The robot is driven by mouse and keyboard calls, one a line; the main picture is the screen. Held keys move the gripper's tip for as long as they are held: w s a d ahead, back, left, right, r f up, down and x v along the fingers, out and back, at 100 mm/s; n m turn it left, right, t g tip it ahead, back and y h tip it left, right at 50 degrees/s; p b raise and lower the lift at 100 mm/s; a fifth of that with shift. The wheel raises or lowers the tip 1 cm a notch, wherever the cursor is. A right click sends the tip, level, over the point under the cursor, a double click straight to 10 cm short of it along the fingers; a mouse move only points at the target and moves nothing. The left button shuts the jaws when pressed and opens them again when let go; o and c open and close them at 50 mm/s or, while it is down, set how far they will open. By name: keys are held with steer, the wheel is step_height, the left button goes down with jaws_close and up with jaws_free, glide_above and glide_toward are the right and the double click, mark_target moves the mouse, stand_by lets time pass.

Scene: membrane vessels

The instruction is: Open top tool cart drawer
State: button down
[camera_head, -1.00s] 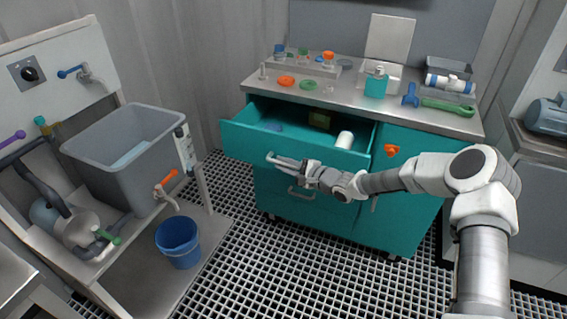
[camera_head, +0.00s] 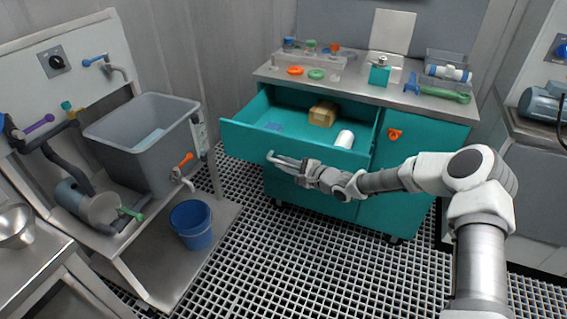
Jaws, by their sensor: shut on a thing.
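The teal tool cart (camera_head: 412,168) stands at the back wall with a steel top. Its top drawer (camera_head: 235,139) is pulled well out toward me. Inside it I see a tan box (camera_head: 322,113), a white cylinder (camera_head: 345,139) and a flat blue item (camera_head: 272,126). My gripper (camera_head: 273,158) is at the drawer's front face, left of its middle, shut on the drawer handle (camera_head: 284,162). The fingers and wrist hide part of the handle. The lower drawer behind my arm appears shut.
The cart top holds a soap bottle (camera_head: 379,71), a green wrench (camera_head: 444,94) and coloured rings. A blue bucket (camera_head: 192,224) and a grey tub (camera_head: 143,140) stand at the left. The grated floor in front of the cart is clear.

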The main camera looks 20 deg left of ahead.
steer(key=shift+s, duration=0.45)
steer(key=c, duration=0.8)
jaws_free()
steer(key=shift+c, duration=0.2)
steer(key=p+v, duration=0.3)
steer(key=v, duration=1.4)
steer(key=shift+s+d+p, duration=0.2)
steer(key=shift+p, duration=0.15)
steer(key=shift+r, duration=0.1)
